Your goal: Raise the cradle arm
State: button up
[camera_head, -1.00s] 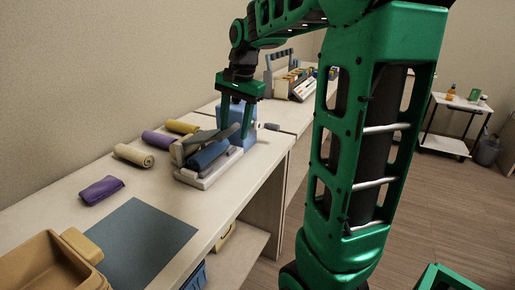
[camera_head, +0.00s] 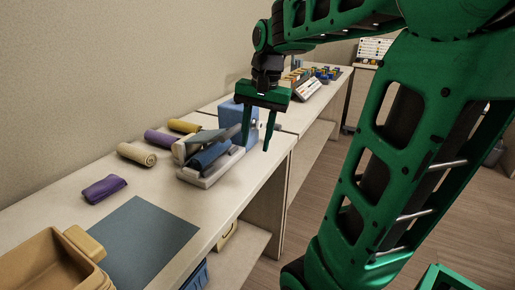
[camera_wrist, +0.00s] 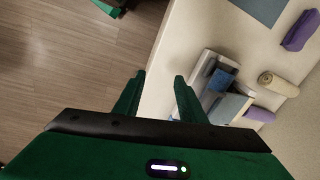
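The wax warmer stands on the table, with a pale grey base (camera_head: 212,173), a blue roll (camera_head: 211,155) and a blue box (camera_head: 231,114) at its far end. The grey cradle arm (camera_head: 182,151) lies low over the roll at a slight upward tilt toward the box; its far end is partly hidden. My gripper (camera_head: 256,148) is open and empty, fingers pointing down, just right of the warmer near the table edge. In the wrist view my gripper (camera_wrist: 156,78) is also open, with the warmer (camera_wrist: 217,88) right of the fingers, apart from them.
A beige rolled towel (camera_head: 137,154), a purple cloth (camera_head: 104,189) and purple and yellow rolls lie left of the warmer. A dark mat (camera_head: 140,245) and tan bin (camera_head: 45,265) are nearer. Colourful items stand farther back.

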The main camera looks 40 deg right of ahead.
jog(key=shift+s+a+f+n, duration=0.1)
jog(key=shift+s+f+n, duration=0.1)
jog(key=shift+s+f, duration=0.35)
jog(key=shift+s+a+f+n, duration=0.1)
jog(key=shift+s+f+n, duration=0.15)
jog(key=shift+s, duration=0.55)
